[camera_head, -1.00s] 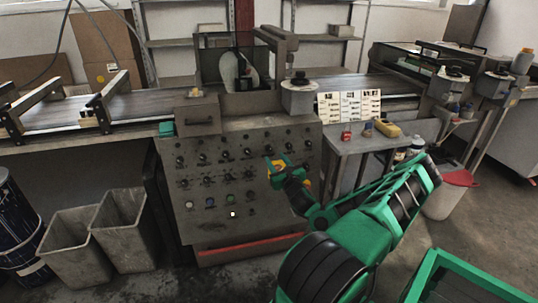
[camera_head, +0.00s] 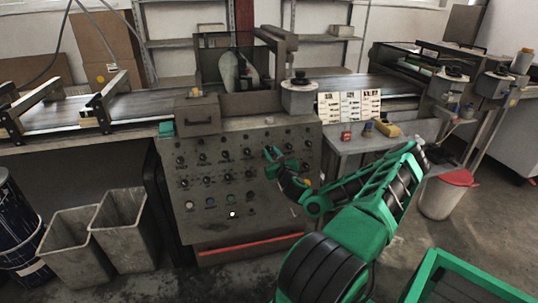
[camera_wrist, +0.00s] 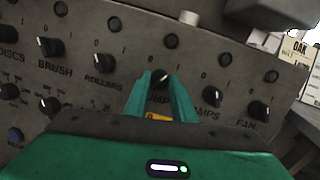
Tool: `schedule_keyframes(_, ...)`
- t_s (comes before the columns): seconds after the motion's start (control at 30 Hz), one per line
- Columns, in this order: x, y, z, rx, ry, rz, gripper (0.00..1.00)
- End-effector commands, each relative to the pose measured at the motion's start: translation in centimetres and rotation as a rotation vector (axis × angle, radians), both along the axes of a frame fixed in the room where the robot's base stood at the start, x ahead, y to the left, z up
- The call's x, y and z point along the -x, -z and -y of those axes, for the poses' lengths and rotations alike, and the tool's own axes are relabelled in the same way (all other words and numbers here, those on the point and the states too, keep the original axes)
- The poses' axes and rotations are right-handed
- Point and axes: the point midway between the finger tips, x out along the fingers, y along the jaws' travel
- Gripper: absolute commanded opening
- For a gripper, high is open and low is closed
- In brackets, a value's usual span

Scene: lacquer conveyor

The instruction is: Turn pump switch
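The grey control panel (camera_head: 225,222) carries rows of dark knobs and stands in the middle of the head view. In the wrist view the pump switch (camera_wrist: 160,79), a dark round knob, sits between my fingertips. Its label is partly hidden by the fingers, with "UMP" readable. My gripper (camera_wrist: 161,84) has one green finger on each side of this knob, close against it, and looks shut on it. The knob's pale pointer mark tilts to the upper right. In the head view my gripper (camera_head: 273,158) is at the right part of the panel and hides the knob.
The rollers knob (camera_wrist: 107,78) is left of my gripper; another knob (camera_wrist: 211,97) and the fan knob (camera_wrist: 259,110) are on its right. A table (camera_head: 350,146) with small items stands right of the panel. Grey bins (camera_head: 78,247) stand at the left.

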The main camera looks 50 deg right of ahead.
Motion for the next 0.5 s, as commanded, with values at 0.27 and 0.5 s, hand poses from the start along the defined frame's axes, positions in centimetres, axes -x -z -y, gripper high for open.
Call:
schedule_keyframes(0.27, -0.02, 0.0, -0.09, 0.018, -0.007, -0.013, 0.01)
schedule_keyframes(0.5, -0.06, -0.04, -0.12, 0.114, -0.028, -0.071, 0.01)
